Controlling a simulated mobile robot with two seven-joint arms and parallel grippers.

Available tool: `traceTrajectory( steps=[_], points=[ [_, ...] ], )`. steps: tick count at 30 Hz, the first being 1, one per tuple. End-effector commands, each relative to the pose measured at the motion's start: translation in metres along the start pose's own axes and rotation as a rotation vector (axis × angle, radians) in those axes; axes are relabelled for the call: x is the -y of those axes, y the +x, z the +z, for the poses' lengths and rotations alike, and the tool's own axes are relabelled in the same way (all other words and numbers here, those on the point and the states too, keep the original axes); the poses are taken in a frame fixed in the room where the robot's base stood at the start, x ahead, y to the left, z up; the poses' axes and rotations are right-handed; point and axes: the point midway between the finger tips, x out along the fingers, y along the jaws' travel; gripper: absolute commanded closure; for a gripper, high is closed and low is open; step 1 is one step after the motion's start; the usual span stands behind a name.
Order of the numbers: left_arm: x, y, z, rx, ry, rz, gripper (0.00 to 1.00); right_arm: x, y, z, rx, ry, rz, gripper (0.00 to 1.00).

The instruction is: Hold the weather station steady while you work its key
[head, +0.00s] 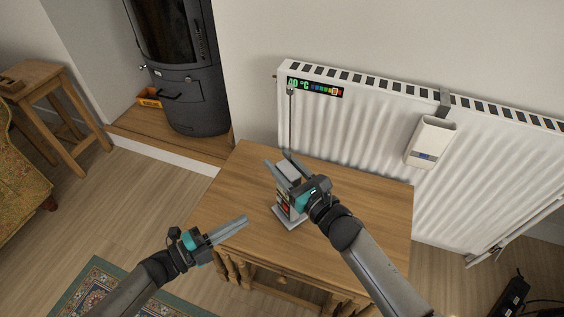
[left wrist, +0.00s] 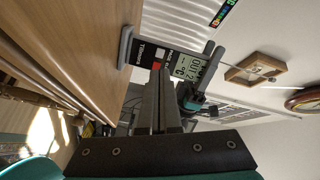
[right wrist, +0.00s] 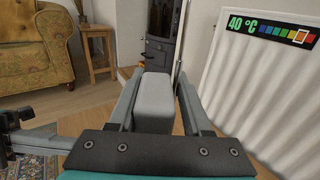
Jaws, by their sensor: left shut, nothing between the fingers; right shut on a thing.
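The weather station (head: 283,196) stands upright on the wooden table (head: 370,202), a grey block on a flat base with a thin antenna behind it. My right gripper (head: 279,160) is shut on its upper part; in the right wrist view its grey top (right wrist: 154,100) sits between the fingers. In the left wrist view the station's front shows sideways, with a display (left wrist: 188,66) reading OUT and 2 °C, and a red key (left wrist: 156,66) near my fingertips. My left gripper (head: 245,219) is shut and empty, pointing at the front, a small gap away in the head view.
A white radiator (head: 370,130) with a 40 °C strip (head: 315,87) and a hanging white box (head: 431,142) stands behind the table. A black stove (head: 190,95) is at the back left. The table's right side is clear.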

Motion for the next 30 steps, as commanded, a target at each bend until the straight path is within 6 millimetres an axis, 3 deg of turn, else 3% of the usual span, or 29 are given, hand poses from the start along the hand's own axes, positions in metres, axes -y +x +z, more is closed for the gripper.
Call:
traceTrajectory(
  steps=[14, 23, 30],
  points=[
    [-0.005, 0.006, -0.003, 0.041, 0.04, 0.013, 1.0, -0.002, -0.001, -0.002, -0.004, 0.004, 0.001, 1.0],
    [-0.018, 0.023, -0.008, 0.262, 0.236, 0.097, 1.0, -0.002, -0.001, -0.002, -0.005, 0.004, 0.002, 1.0],
    [-0.015, 0.017, -0.01, 0.47, 0.386, 0.204, 1.0, -0.002, -0.001, -0.003, -0.005, 0.004, 0.002, 1.0]
  ],
)
